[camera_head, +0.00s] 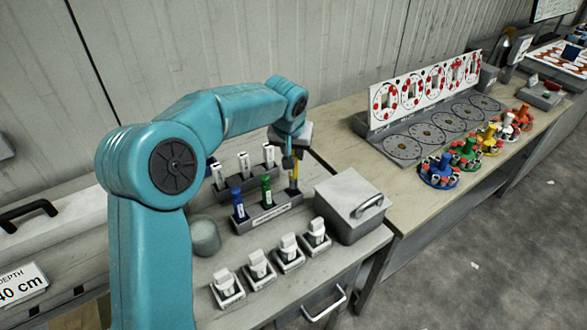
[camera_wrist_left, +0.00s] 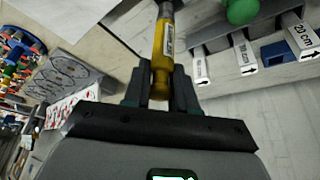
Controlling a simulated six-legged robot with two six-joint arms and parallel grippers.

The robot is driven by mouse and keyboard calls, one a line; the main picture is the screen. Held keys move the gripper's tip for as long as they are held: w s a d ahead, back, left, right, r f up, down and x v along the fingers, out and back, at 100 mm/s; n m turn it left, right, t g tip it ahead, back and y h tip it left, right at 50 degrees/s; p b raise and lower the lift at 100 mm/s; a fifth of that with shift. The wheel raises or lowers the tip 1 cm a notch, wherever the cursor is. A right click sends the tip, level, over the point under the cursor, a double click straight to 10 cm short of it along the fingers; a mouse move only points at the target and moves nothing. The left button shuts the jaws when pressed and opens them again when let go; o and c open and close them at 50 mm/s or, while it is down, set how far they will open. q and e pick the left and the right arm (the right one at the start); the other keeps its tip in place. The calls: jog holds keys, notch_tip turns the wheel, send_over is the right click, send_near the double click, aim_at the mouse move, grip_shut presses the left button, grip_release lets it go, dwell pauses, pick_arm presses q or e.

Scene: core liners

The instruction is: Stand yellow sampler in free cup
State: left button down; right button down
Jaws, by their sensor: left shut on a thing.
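The yellow sampler (camera_head: 295,177) stands roughly upright at the right end of the grey rack (camera_head: 270,214). My left gripper (camera_head: 291,160) is above it and shut on its upper part. In the left wrist view the yellow sampler (camera_wrist_left: 163,45) lies between the two fingers of my left gripper (camera_wrist_left: 160,90). A blue sampler (camera_head: 238,204) and a green sampler (camera_head: 266,190) stand in the rack to its left. I cannot tell whether the yellow sampler's lower end is inside a cup. My right gripper is not in view.
White labelled markers (camera_head: 244,165) stand behind the rack. A lidded grey box (camera_head: 349,208) is close on the right. White-topped blocks (camera_head: 257,265) stand in front, and a grey round container (camera_head: 205,236) is at left. Another bench carries coloured stands (camera_head: 438,171).

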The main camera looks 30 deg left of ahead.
aim_at(293, 171)
pick_arm(q)
jog(key=shift+s+f, duration=0.2)
jog(key=shift+f, duration=0.6)
jog(key=f, duration=0.4)
jog(key=shift+w+f, duration=0.15)
jog(key=shift+w, duration=0.05)
jog(key=shift+s+a, duration=0.1)
jog(key=shift+s, duration=0.1)
jog(key=shift+f, duration=0.15)
jog(key=c, duration=0.9)
grip_release()
jog(key=shift+w, duration=0.2)
jog(key=shift+s, duration=0.1)
